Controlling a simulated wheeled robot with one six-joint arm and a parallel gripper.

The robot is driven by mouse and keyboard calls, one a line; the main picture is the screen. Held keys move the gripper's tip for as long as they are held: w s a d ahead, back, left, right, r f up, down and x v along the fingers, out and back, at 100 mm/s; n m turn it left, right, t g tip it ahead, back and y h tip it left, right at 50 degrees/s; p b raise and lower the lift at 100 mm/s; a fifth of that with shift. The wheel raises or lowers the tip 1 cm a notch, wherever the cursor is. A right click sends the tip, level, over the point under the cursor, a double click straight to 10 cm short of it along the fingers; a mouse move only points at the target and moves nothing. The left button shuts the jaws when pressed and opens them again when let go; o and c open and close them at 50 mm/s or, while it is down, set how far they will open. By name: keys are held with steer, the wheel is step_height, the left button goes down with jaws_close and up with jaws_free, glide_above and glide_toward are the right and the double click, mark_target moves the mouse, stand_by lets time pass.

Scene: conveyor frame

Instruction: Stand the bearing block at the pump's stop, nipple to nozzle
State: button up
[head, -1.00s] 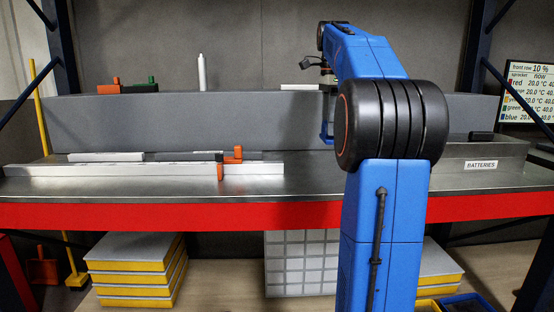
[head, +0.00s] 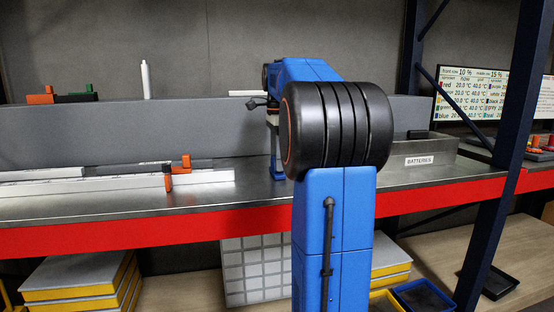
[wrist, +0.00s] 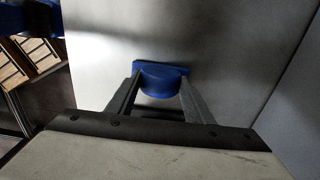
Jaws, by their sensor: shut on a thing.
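My gripper (wrist: 155,100) is shut on a blue piece (wrist: 162,79) in the wrist view, which I take to be the bearing block. It has a rounded front and a flat edge behind, and sits between the two dark fingers over a grey metal surface. No nipple can be made out on it. In the head view my blue arm hides most of the gripper, which is over the steel bench (head: 225,205). I cannot pick out the pump, its stop or its nozzle with certainty.
A long pale rail (head: 110,182) with orange and dark fittings (head: 168,177) lies on the bench at left. A grey bin labelled BATTERIES (head: 432,160) stands at right. An orange, black and green item (head: 60,96) and a white cylinder (head: 146,80) top the back ledge. A dark blue post (head: 500,150) rises at right.

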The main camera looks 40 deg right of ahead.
steer(key=o, duration=1.6)
steer(key=shift+f, duration=0.1)
